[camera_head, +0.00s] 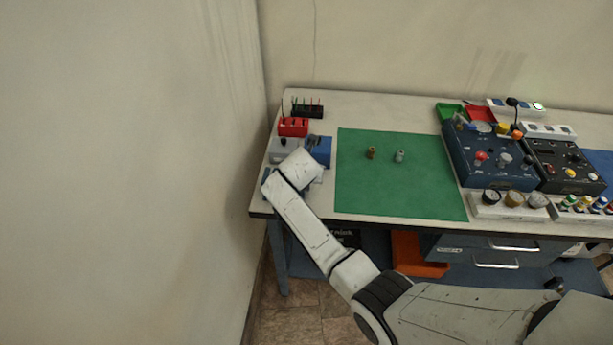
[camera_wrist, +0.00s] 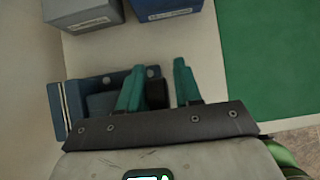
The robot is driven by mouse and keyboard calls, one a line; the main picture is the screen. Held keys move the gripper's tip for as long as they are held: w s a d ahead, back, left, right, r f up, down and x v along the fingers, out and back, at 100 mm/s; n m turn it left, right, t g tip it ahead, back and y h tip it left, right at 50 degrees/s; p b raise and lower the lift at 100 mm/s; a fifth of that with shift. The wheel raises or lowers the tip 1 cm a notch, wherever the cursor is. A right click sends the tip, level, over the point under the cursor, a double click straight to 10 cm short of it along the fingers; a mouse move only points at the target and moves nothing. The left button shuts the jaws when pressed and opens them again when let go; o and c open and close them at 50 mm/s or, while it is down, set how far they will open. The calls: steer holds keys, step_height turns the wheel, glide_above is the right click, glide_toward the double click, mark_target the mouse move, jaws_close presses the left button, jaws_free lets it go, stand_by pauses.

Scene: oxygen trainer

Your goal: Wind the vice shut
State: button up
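The vice (camera_wrist: 63,108) is a low dark blue block with a grey-blue jaw part, at the table's front left. In the wrist view it lies under and left of my gripper (camera_wrist: 159,66); in the head view my arm covers most of it, with a blue edge of the vice (camera_head: 267,185) showing. My gripper's two teal fingers stand apart, open. A black part (camera_wrist: 157,94) of the vice's right end shows between them. I cannot tell whether the fingers touch it. My gripper is hidden in the head view.
A grey box (camera_head: 283,150) and a blue box (camera_head: 319,146) stand just behind the vice. A red block (camera_head: 293,127) is farther back. The green mat (camera_head: 400,190) to the right bears two small fittings. A wall closes off the left side.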

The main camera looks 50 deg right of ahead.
steer(key=v, duration=1)
steer(key=shift+a+r+b, duration=0.25)
steer(key=shift+r+b, duration=0.05)
steer(key=shift+b, duration=0.1)
steer(key=shift+s+f, duration=0.1)
steer(key=shift+s, duration=0.05)
